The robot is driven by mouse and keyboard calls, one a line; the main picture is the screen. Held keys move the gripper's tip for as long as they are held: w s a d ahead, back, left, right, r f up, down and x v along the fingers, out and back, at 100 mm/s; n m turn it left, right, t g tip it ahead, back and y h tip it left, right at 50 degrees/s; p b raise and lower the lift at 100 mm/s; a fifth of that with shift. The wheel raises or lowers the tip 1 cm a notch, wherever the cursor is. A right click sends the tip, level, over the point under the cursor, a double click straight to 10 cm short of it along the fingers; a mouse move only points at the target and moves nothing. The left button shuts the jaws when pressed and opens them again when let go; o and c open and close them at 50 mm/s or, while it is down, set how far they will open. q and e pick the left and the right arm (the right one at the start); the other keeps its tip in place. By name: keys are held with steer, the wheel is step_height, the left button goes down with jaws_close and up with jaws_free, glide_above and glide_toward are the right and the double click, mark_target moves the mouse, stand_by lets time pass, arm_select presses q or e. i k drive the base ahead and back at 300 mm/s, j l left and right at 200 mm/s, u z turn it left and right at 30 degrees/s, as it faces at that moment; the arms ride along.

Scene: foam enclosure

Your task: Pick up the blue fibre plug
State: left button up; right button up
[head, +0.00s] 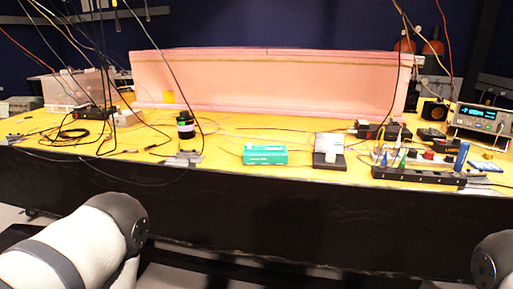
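A blue upright cylinder (461,157), which looks like the blue fibre plug, stands at the right of the yellow table, at the end of a long black strip. A smaller blue upright piece (384,159) stands farther left, behind the same strip; I cannot tell for sure which of the two is the plug. Only links of my two arms show, at the lower left and lower right, in front of the table. Neither gripper is in view.
The black strip (418,177) lies along the table's (220,160) front right edge, near a power supply (483,118). A teal box (265,155), a black-and-white stand (329,158) and a dark bottle (186,132) stand mid-table. Cables hang at left; a pink foam enclosure (265,85) stands behind.

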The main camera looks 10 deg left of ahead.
mark_target(384, 162)
steer(key=i+j, duration=0.6)
steer(key=z, duration=1.1)
